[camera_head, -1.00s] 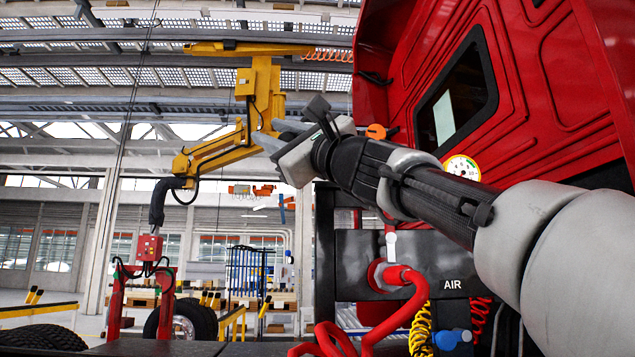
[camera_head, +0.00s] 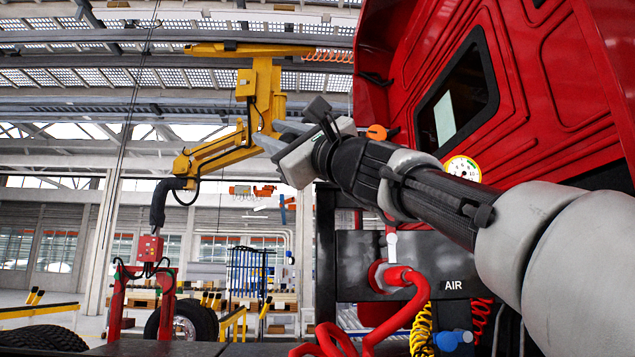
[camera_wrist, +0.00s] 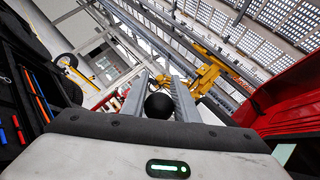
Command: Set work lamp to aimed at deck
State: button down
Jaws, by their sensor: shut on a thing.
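My gripper (camera_head: 274,138) is raised in front of the red truck cab, pointing up and to the left. In the wrist view its two grey fingers (camera_wrist: 160,92) are on either side of a black ball-shaped knob (camera_wrist: 159,107), and the gripper is shut on it. My own gripper and arm hide this knob in the head view. The dark truck deck (camera_head: 170,349) runs along the bottom edge of the head view.
The red cab (camera_head: 540,90) fills the right. A yellow hoist arm (camera_head: 265,95) stands behind my gripper. A red stand (camera_head: 117,300) is at lower left.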

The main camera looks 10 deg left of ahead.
jog(key=shift+w+a+f, duration=0.1)
jog(key=shift+w+f, duration=0.15)
jog(key=shift+f, duration=0.1)
jog(key=c, duration=1.4)
grip_release()
jog(key=shift+s+r, duration=0.15)
jog(key=b+v, duration=0.5)
jog(key=v, duration=1.2)
jog(key=shift+d+b, duration=0.25)
jog(key=shift+b, duration=0.1)
jog(key=shift+s, duration=0.15)
